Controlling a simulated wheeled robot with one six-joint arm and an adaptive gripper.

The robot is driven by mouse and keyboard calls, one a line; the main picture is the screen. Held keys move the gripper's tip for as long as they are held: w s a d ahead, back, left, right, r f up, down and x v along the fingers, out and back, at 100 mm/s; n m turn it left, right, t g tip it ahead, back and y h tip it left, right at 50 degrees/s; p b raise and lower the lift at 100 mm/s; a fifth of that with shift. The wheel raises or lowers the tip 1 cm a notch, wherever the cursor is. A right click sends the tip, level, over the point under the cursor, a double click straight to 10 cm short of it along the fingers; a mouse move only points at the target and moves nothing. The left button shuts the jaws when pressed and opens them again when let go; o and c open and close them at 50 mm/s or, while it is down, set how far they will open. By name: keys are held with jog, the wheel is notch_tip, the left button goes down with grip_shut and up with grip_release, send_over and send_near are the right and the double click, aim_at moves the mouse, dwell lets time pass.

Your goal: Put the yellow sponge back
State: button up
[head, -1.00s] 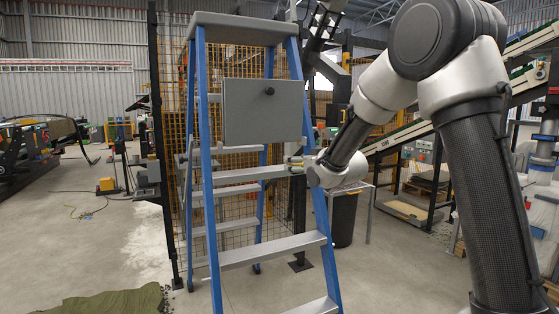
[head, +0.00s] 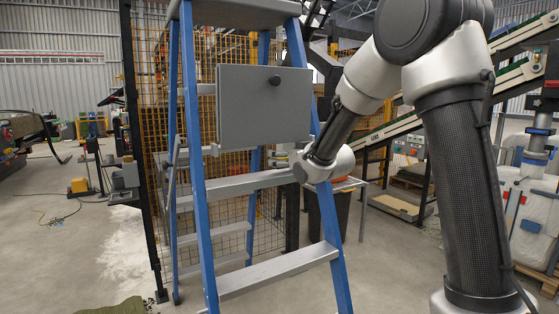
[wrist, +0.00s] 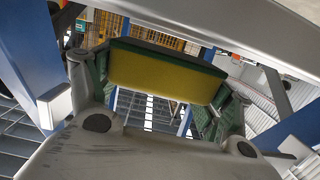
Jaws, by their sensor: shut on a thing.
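The yellow sponge (wrist: 158,78) shows in the wrist view, with a dark green layer along its upper edge. My gripper (wrist: 165,80) is shut on it, one finger at each end. In the head view my wrist ends at the right side of a blue stepladder (head: 193,170), close to a grey step (head: 235,184). The gripper's fingers are mostly hidden there, and I cannot make out the sponge clearly. In the wrist view a grey bar (wrist: 220,32) crosses just above the sponge, with blue rails on both sides.
A grey box (head: 262,110) with a black knob is on the ladder's front, above my wrist. Wire mesh fencing (head: 236,50) and a dark bin (head: 330,215) stand behind. A green cloth (head: 120,307) lies on the floor at lower left. Open floor is to the left.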

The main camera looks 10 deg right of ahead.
jog(key=shift+f, duration=0.75)
jog(key=shift+f, duration=0.2)
jog(key=o, duration=1)
jog(key=shift+r, duration=0.1)
